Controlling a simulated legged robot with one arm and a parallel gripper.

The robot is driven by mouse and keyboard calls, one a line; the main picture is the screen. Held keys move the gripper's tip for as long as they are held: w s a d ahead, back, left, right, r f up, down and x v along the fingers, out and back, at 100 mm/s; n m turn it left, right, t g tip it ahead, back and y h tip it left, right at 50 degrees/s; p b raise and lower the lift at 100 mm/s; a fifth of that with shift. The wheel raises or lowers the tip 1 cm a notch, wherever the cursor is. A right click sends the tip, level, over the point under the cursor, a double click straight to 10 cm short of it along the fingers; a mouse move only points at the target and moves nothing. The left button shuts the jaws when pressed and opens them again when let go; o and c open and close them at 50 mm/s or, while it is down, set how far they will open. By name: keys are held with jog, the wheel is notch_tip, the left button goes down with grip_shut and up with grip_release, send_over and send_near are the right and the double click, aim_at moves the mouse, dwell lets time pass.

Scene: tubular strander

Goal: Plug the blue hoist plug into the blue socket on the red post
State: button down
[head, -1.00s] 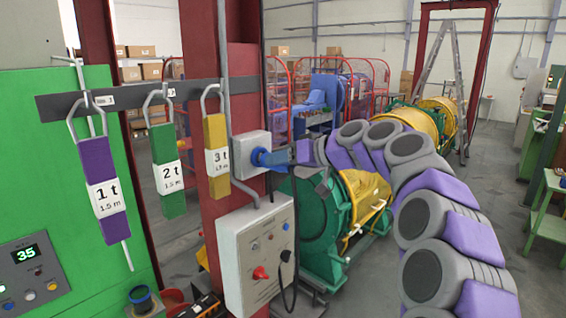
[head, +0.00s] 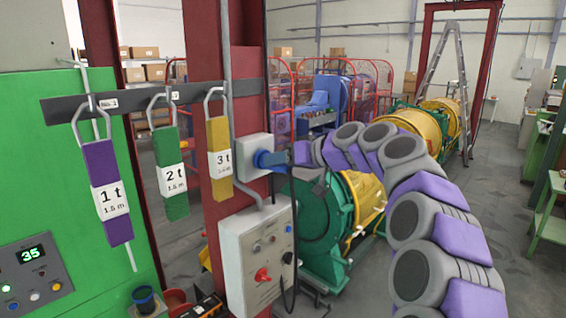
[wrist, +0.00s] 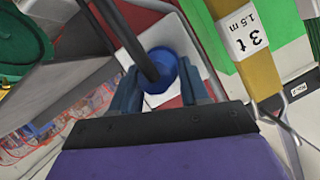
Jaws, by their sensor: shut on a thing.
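My gripper (head: 284,158) is shut on the blue plug (wrist: 162,68) at the red post (head: 247,56). In the wrist view the plug sits between my two fingers (wrist: 160,92), with its black cable (wrist: 132,38) running up across the picture. A light grey box (head: 252,146) is fixed to the post, with blue (head: 265,159) at its right face, directly in front of my fingertips. The plug is lined up with the box and appears to meet it. Plug and blue socket merge in the head view, so I cannot tell how deep the plug sits.
A grey control box (head: 257,255) with a red knob is below the socket box. Purple, green and yellow slings (head: 218,158) hang from a dark rail at the left. A green and yellow machine (head: 325,225) stands behind my arm. Open floor lies at the right.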

jog(key=shift+w+a, duration=0.1)
jog(key=shift+a, duration=0.1)
jog(key=shift+c, duration=2.4)
grip_release()
jog(key=b+v, duration=0.2)
jog(key=v, duration=1.5)
jog(key=s+a+f+m+g+h+b, duration=0.1)
jog(key=s+a+f+g+h+b, duration=0.2)
jog(key=s+f, duration=0.75)
jog(key=s+a+f+m+g+h+b, duration=0.1)
jog(key=s+a+f+g+h+b, duration=0.2)
jog(key=s+f, duration=0.75)
jog(key=s+d+f+m+g+h+b, duration=0.1)
jog(key=s+d+f+m+h+b, duration=0.1)
jog(key=s+d+f, duration=0.4)
jog(key=s+d+f+m+g+h+b, duration=0.1)
jog(key=s+d+f+m+h+b, duration=0.2)
jog(key=s+f, duration=1.4)
jog(key=d+f+h+b, duration=0.1)
jog(key=d+f+b, duration=0.1)
jog(key=d+f, duration=0.2)
notch_tip(320, 180, down, 3)
jog(key=shift+r+b, duration=0.2)
jog(key=shift+b, duration=0.2)
